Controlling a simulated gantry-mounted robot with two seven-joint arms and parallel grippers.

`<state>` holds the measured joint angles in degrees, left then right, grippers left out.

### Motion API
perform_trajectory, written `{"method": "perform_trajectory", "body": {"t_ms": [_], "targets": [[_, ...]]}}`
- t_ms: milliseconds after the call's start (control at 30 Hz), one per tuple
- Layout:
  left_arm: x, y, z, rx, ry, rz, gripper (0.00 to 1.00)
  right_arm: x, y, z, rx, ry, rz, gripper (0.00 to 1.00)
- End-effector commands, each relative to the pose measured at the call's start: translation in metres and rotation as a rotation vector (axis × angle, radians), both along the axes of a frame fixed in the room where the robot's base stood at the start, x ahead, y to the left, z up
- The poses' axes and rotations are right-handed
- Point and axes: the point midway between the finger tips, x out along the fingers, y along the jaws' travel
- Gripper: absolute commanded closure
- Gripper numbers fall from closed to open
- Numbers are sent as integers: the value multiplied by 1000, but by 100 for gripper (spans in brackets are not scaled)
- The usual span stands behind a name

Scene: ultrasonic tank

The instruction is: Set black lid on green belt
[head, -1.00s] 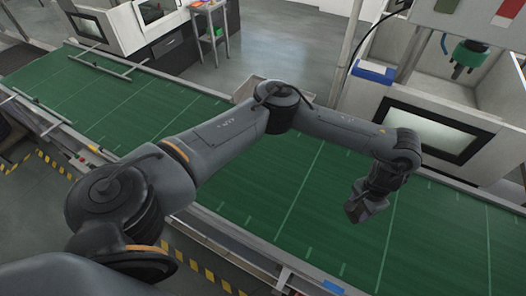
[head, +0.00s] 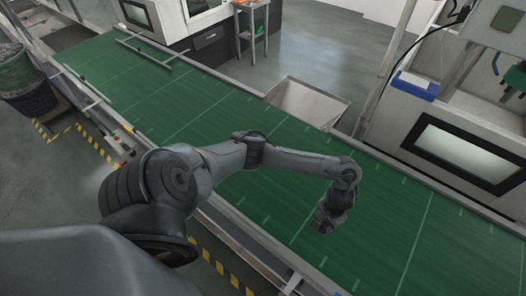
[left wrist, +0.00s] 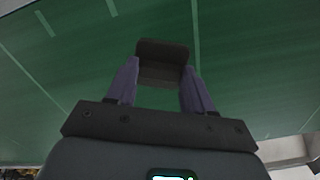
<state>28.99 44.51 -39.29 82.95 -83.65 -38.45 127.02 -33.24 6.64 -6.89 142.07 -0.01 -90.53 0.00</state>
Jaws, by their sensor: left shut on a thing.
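The green belt (head: 270,205) runs diagonally across the head view, from upper left to lower right. My left gripper (head: 325,219) is over the right part of the belt. In the left wrist view its two purple fingers (left wrist: 160,88) are shut on the black lid (left wrist: 162,62), a dark blocky piece at the fingertips. The green surface of the belt fills the background behind it. The gap between the lid and the belt is hard to judge. My right gripper shows in neither view.
A grey hopper (head: 308,102) stands behind the belt. A machine with a window (head: 463,153) stands at the back right, with a blue item (head: 417,84) on it. The belt around my left gripper is clear.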

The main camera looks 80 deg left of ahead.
Motion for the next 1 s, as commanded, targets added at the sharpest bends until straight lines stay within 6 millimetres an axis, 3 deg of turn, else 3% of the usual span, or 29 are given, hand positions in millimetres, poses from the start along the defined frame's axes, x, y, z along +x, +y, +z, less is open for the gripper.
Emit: {"method": "perform_trajectory", "body": {"t_ms": [367,800,1000], "targets": [[-12,19,-15,-1,0,22,100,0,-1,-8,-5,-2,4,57],[-24,99,-66,-1,0,24,100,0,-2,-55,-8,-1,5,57],[-26,121,-75,-1,0,20,100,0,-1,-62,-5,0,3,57]]}}
